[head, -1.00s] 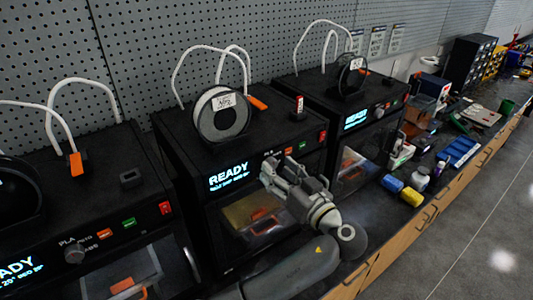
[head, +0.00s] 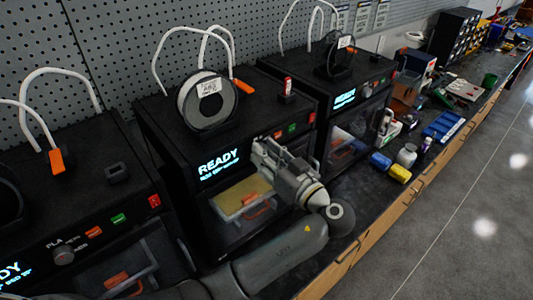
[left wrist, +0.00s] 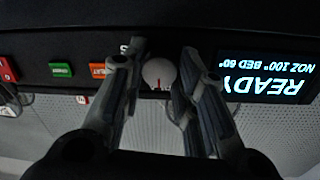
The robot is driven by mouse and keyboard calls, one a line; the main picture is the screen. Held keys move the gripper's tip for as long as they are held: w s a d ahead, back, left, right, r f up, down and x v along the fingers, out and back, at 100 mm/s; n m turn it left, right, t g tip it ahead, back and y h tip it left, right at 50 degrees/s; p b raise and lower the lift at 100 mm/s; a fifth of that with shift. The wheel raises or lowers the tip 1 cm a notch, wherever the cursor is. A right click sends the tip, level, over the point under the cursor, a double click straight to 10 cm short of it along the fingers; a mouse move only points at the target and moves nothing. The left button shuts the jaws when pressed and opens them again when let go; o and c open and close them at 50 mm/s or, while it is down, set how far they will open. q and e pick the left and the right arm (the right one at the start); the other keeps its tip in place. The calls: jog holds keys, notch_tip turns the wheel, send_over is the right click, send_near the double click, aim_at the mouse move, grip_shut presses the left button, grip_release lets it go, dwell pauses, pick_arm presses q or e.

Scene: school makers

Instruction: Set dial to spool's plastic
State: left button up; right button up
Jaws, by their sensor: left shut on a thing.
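The middle printer (head: 150,115) has a lit screen (head: 218,163) reading READY. A spool (head: 206,102) with a white handwritten label, seemingly ABS, stands upright on its top. My left gripper (head: 258,152) is at this printer's front panel, just right of the screen, and covers the dial in the head view. In the left wrist view, upside down, the pale round dial (left wrist: 159,73) with a red mark sits between the two fingers, which are shut on it. The lettering around the dial is mostly hidden. The screen (left wrist: 267,76) there reads NOZ 100, BED 60. My right gripper is not in view.
Orange and green buttons (left wrist: 61,70) and a red switch lie beside the dial. Similar printers stand left and right; the left one's dial (head: 64,256) is visible. Blue and yellow items (head: 399,173) and bottles lie on the bench at right. A pegboard wall (head: 120,40) is behind.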

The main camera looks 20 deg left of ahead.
pick_arm(q)
jog(key=shift+m, duration=0.7)
jog(key=o, duration=1.1)
jog(key=shift+c, duration=0.2)
notch_tip(320, 180, up, 10)
